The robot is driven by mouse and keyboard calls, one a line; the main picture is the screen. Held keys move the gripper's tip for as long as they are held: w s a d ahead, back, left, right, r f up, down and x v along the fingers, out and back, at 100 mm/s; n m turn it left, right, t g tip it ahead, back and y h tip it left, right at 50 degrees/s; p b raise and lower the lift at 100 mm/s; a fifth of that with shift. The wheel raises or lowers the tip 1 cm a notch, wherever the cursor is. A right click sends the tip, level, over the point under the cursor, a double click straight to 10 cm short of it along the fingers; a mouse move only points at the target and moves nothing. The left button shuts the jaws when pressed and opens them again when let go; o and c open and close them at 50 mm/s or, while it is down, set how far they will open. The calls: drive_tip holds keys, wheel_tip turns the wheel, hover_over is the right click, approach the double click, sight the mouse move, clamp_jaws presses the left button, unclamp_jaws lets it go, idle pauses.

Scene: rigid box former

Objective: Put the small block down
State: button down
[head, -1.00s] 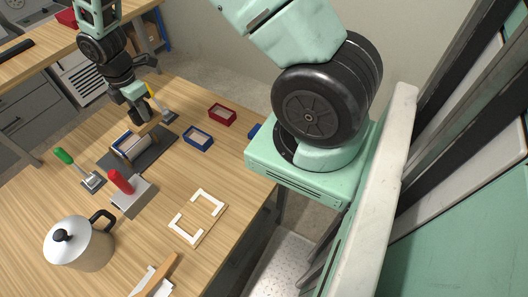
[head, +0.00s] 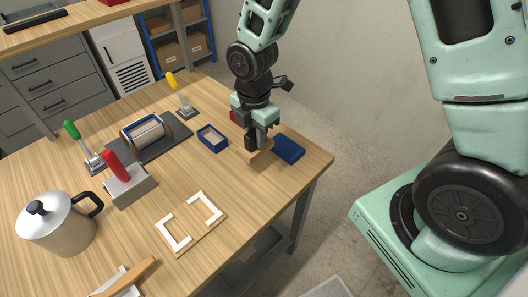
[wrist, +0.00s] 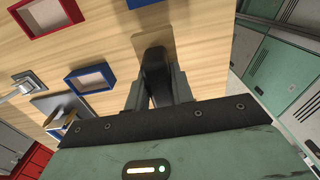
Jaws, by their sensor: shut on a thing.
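My gripper (head: 256,143) points down near the right edge of the wooden table, shut on a small tan block (head: 262,153). The block shows just below the fingertips, low over the table top. I cannot tell whether it touches the table. In the wrist view, my gripper (wrist: 155,75) reaches forward with its dark fingers close together. A tan patch beyond them there looks like the block (wrist: 150,39), partly hidden by the fingers. A solid-looking blue box (head: 288,149) lies just right of the block.
A blue frame (head: 212,138) lies left of my gripper, and a red frame (wrist: 46,14) shows in the wrist view. A white-cornered board (head: 190,222) lies in front. A red-handled tool (head: 130,184), kettle (head: 59,222) and dark mat (head: 171,140) are further left.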

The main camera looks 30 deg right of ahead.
sight(256, 150)
drive_tip(key=shift+f+p, duration=0.3)
drive_tip(key=shift+f, duration=2.5)
drive_tip(key=shift+f, duration=0.15)
drive_tip(key=c, duration=1.2)
unclamp_jaws()
